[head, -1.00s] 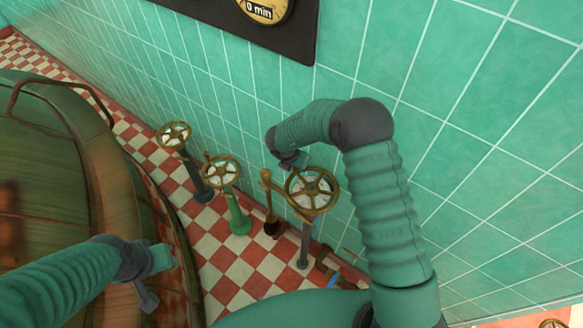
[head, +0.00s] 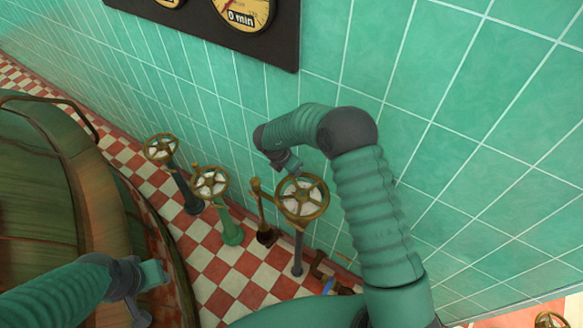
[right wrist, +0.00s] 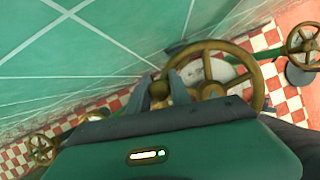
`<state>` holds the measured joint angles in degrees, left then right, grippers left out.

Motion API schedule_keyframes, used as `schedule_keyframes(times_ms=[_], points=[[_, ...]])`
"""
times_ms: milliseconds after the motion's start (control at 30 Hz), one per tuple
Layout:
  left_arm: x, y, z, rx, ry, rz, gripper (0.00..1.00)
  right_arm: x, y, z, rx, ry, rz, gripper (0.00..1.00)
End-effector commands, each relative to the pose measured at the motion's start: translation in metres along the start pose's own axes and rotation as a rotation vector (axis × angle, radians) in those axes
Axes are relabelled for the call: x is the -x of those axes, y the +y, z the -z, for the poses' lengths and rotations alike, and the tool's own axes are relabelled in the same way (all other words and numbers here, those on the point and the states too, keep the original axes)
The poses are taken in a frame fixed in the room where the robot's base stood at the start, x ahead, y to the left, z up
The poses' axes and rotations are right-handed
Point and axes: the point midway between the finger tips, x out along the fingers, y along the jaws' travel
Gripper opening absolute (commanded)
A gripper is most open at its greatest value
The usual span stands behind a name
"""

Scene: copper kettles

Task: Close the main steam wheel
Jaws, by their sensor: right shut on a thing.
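Several brass spoked handwheels stand on posts along the tiled wall; I cannot read which one is named main steam. The nearest handwheel (head: 302,218), on a grey post, is at my right gripper (head: 291,168). The right wrist view shows this wheel (right wrist: 254,62) with a round brass knob (right wrist: 160,89) by its rim. My right gripper (right wrist: 163,90) is shut on that knob, one finger on each side. My left gripper (head: 149,295) is open and empty at lower left, away from the wheels.
Two more handwheels stand farther along, one on a green post (head: 211,182) and one on a dark post (head: 161,148). A brass lever (head: 262,212) stands close beside the nearest wheel. A large copper kettle (head: 40,190) fills the left. A gauge panel (head: 285,45) hangs above.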

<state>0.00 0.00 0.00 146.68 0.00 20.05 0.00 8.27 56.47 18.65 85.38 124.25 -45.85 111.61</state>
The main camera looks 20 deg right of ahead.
Motion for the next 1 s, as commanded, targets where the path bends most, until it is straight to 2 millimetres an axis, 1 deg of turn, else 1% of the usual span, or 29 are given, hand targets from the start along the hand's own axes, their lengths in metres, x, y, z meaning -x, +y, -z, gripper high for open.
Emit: schedule_keyframes(times_ms=[67, 100, 200, 267, 567, 667, 767, 1000], points=[[-0.001, 0.000, 0.000, 0.000, 0.000, 0.000, 0.36, -0.003, -0.004, 0.001, 0.002, 0.001, 0.010, 0.00], [-0.001, 0.000, 0.000, 0.000, 0.000, 0.000, 0.36, -0.003, -0.004, 0.001, 0.002, 0.001, 0.010, 0.26], [-0.001, 0.000, 0.000, 0.000, 0.000, 0.000, 0.36, -0.003, -0.003, 0.001, 0.003, 0.001, 0.009, 0.39], [0.000, 0.000, 0.000, 0.000, 0.000, 0.000, 0.36, -0.002, -0.003, 0.001, 0.002, 0.001, 0.007, 0.46], [0.000, 0.000, 0.000, 0.000, 0.000, 0.000, 0.36, 0.000, -0.001, 0.001, 0.002, 0.001, 0.002, 0.46], [-0.002, 0.000, -0.001, 0.000, 0.000, 0.000, 0.36, 0.009, -0.001, 0.001, 0.002, 0.001, 0.000, 0.46], [-0.005, 0.000, -0.001, 0.000, 0.000, 0.000, 0.36, 0.029, 0.000, 0.000, 0.002, -0.001, -0.002, 0.46], [-0.013, 0.000, -0.003, 0.000, 0.000, 0.000, 0.36, 0.100, 0.000, 0.000, 0.000, 0.000, -0.002, 0.46]])
